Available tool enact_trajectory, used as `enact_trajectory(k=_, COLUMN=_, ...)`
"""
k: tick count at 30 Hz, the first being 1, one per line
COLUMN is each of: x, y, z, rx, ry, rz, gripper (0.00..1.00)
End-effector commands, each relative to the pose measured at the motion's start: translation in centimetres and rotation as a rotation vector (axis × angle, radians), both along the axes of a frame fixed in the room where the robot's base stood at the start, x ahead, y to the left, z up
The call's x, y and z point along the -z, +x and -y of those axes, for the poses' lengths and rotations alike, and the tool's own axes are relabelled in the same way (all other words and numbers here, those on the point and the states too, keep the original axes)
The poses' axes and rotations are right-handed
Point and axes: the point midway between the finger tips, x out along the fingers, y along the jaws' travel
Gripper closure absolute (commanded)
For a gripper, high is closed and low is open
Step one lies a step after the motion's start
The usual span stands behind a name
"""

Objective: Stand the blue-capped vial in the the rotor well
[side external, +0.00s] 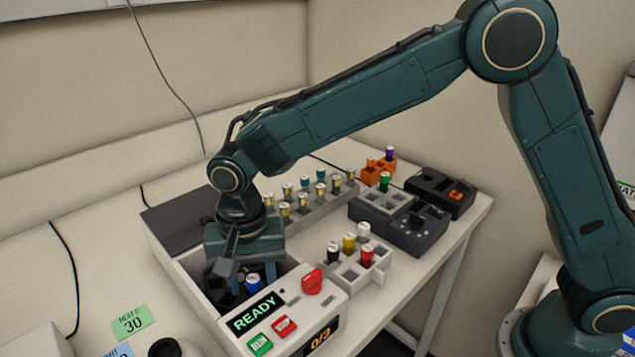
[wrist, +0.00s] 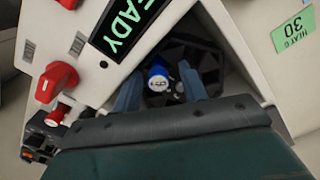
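The blue-capped vial (side external: 253,284) stands inside the open chamber of the machine with the READY display, and looks upright. In the wrist view its blue cap with a pale top (wrist: 158,77) shows over the dark rotor (wrist: 195,58). The vial's lower part and its well are hidden. My gripper (wrist: 160,90) is over the chamber with its two fingers on either side of the vial. Gaps show between the cap and both fingers, so it is open. In the side view my gripper (side external: 247,271) reaches down into the chamber close to the vial.
The chamber's pale walls (side external: 187,268) surround my gripper closely. The front panel has a READY display (side external: 255,314) and red knob (side external: 311,282). A small rack (side external: 350,272) with capped vials, a long vial rack (side external: 310,214) and dark devices (side external: 440,192) stand nearby.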

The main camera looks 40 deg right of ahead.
Motion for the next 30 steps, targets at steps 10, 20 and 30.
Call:
enact_trajectory(k=10, x=0.1, y=-0.3, z=0.2, rx=0.000, ry=-0.006, rz=-0.010, gripper=0.54)
enact_trajectory(k=20, x=-0.7, y=-0.3, z=0.1, rx=-0.001, ry=-0.006, rz=-0.010, gripper=0.54)
enact_trajectory(k=30, x=-2.7, y=-0.2, z=0.1, rx=-0.001, ry=-0.003, rz=-0.006, gripper=0.54)
